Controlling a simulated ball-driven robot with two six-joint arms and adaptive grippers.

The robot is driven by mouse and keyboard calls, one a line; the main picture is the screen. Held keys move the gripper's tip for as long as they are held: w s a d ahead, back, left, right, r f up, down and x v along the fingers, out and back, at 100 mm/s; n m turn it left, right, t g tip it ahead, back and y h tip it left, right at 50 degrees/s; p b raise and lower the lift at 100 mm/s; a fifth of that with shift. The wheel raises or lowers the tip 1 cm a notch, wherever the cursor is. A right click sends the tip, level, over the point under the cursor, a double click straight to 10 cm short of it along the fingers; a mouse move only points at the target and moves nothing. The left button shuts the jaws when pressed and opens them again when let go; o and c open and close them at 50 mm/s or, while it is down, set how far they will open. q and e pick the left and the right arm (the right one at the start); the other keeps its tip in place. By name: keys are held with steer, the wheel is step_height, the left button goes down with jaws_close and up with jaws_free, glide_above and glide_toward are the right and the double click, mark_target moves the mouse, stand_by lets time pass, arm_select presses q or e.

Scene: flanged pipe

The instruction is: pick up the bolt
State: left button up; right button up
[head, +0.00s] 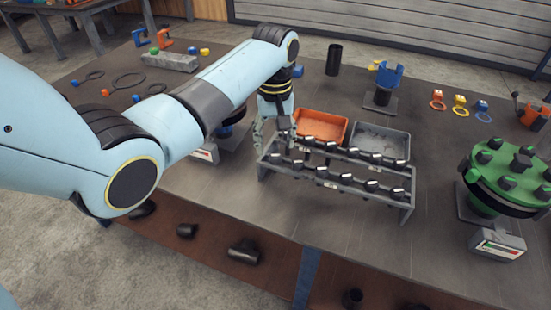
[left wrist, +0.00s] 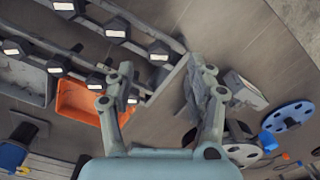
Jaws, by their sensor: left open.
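Several black hex-headed bolts with white marks on their heads sit in two rows on a grey rack (head: 412,206). One bolt (head: 276,159) is at the left end of the front row; which one the task means I cannot tell. My left gripper (head: 274,138) points down over the left end of the rack, its fingers apart and nothing seen between them. In the left wrist view the open fingers (left wrist: 160,78) frame the rack's end, with an end bolt (left wrist: 159,50) just beyond them. Contact with a bolt cannot be made out. My right gripper is not in view.
An orange tray (head: 322,123) and a grey tray (head: 380,141) stand behind the rack. A green bolted flange (head: 508,176) is at the right, with a small display box (head: 497,246) before it. A black cylinder (head: 334,59) stands at the back. Bare tabletop lies in front of the rack.

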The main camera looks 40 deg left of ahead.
mark_target(276, 155)
arm_select(q)
steer(key=shift+d+f, duration=0.1)
steer(key=shift+f, duration=1.85)
jaws_close()
